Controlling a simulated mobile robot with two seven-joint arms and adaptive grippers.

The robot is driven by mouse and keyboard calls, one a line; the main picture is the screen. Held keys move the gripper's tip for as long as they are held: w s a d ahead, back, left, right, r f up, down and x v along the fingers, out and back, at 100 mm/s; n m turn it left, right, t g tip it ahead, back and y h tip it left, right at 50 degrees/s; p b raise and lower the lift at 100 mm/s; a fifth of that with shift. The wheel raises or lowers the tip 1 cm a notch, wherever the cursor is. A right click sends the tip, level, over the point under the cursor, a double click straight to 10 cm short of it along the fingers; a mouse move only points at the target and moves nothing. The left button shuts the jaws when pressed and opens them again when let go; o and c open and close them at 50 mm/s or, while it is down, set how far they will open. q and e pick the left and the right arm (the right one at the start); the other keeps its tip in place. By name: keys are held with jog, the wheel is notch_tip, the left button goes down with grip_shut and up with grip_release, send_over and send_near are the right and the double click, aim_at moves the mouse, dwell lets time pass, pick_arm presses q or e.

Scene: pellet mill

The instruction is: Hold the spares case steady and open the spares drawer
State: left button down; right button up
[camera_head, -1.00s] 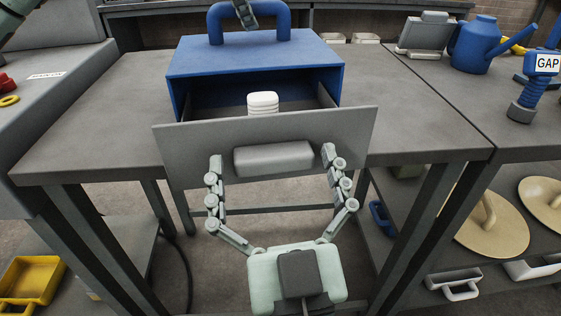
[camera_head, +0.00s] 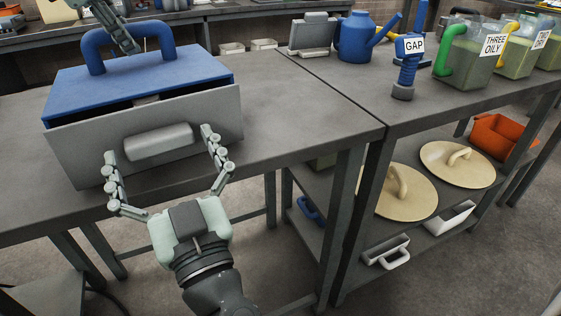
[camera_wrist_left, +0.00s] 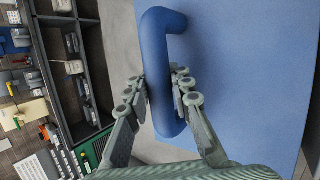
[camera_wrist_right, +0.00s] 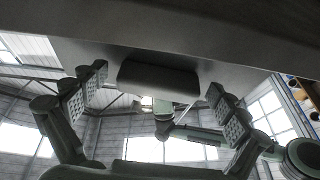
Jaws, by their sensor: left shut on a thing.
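The blue spares case (camera_head: 150,75) stands on the grey table at the left of the head view. My left gripper (camera_head: 132,48) is shut on the case's blue top handle (camera_head: 98,52); the wrist view also shows the handle (camera_wrist_left: 158,70) between its fingers. The grey spares drawer front (camera_head: 215,125) stands slightly out from the case, with a narrow dark gap above it.
The grey table (camera_head: 290,110) is clear right of the case. The adjoining bench holds a blue watering can (camera_head: 355,38), a blue GAP-labelled tool (camera_head: 408,55) and jugs (camera_head: 468,55). Beige lids (camera_head: 400,205) lie on the shelf below.

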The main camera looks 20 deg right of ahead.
jog(key=a+v, duration=0.1)
jog(key=v, duration=1)
jog(key=w+d+f+g+h, duration=0.3)
jog(key=d+f+g, duration=0.1)
jog(key=d+f, duration=0.4)
jog(key=w+d+f+m+g+h, duration=0.1)
jog(key=w+d+f+g+h, duration=0.2)
jog(key=d+f, duration=0.5)
notch_tip(320, 180, down, 5)
jog(key=shift+w+f+g, duration=0.15)
jog(key=shift+w+g, duration=0.35)
jog(key=shift+g, duration=0.4)
jog(key=shift+d, duration=0.15)
